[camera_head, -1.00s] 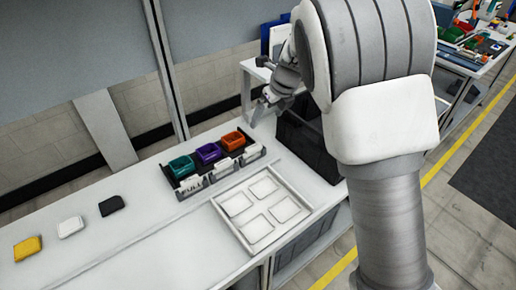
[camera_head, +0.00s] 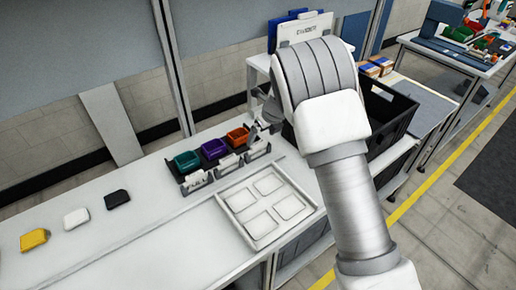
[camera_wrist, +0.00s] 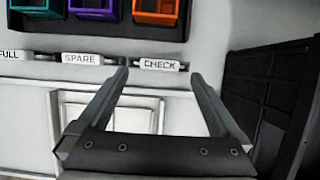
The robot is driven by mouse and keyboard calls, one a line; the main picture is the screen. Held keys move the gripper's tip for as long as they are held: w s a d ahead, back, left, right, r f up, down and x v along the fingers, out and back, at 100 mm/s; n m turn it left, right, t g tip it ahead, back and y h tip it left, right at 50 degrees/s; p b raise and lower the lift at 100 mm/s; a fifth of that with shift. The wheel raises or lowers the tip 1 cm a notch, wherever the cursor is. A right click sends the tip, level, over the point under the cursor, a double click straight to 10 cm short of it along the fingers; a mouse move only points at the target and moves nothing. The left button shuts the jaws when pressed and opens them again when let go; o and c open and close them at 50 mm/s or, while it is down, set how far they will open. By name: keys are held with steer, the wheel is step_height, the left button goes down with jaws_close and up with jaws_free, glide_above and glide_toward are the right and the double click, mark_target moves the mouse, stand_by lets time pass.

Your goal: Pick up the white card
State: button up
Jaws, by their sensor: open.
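The white card (camera_head: 76,218) lies flat on the long white table at the left in the head view, between a yellow card (camera_head: 34,239) and a black card (camera_head: 117,198). It is not in the wrist view. My gripper (camera_head: 262,130) is far to the right of the card, by the orange bin, and my arm partly hides it. In the wrist view my gripper (camera_wrist: 160,72) shows two fingers apart with nothing between them. The fingertips are near the label marked CHECK.
Teal (camera_head: 187,161), purple (camera_head: 214,149) and orange (camera_head: 238,137) bins stand in a black rack with labels in front. A white tray (camera_head: 233,213) with several square recesses lies before them. A black crate (camera_head: 398,125) is at the right. Table around the cards is clear.

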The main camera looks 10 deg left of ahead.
mark_target(258, 143)
steer(key=shift+x, duration=1.75)
steer(key=c, duration=1.3)
steer(key=shift+o, duration=0.2)
steer(key=shift+r, duration=0.1)
